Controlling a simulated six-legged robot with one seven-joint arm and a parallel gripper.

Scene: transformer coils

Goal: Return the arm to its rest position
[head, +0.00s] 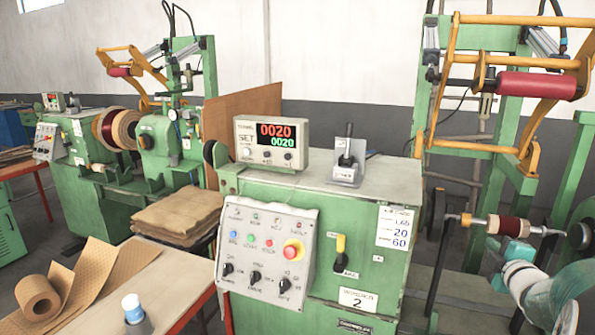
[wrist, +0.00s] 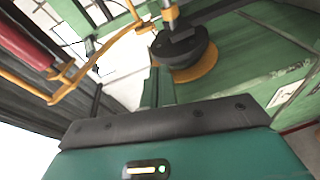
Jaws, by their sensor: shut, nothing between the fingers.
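My gripper (wrist: 165,122) shows at the bottom of the wrist view as a teal housing with a dark, screwed edge and a small lit strip. It is shut and empty; its fingertips cannot be made out. My teal and white arm (head: 545,285) shows at the lower right of the head view, in front of the right-hand winding machine. It is close to the shaft that carries a dark red coil (head: 508,229). In the wrist view, a dark round part with an orange-brown disc (wrist: 190,70) lies beyond the gripper.
A green control cabinet (head: 372,302) stands in the middle, with a display box (head: 270,143) reading 0020 and a lever (head: 347,158) on top. A red roller (head: 537,85) on a yellow frame hangs at the upper right. A table with a brown paper roll (head: 37,297) and bottle (head: 133,313) is lower left.

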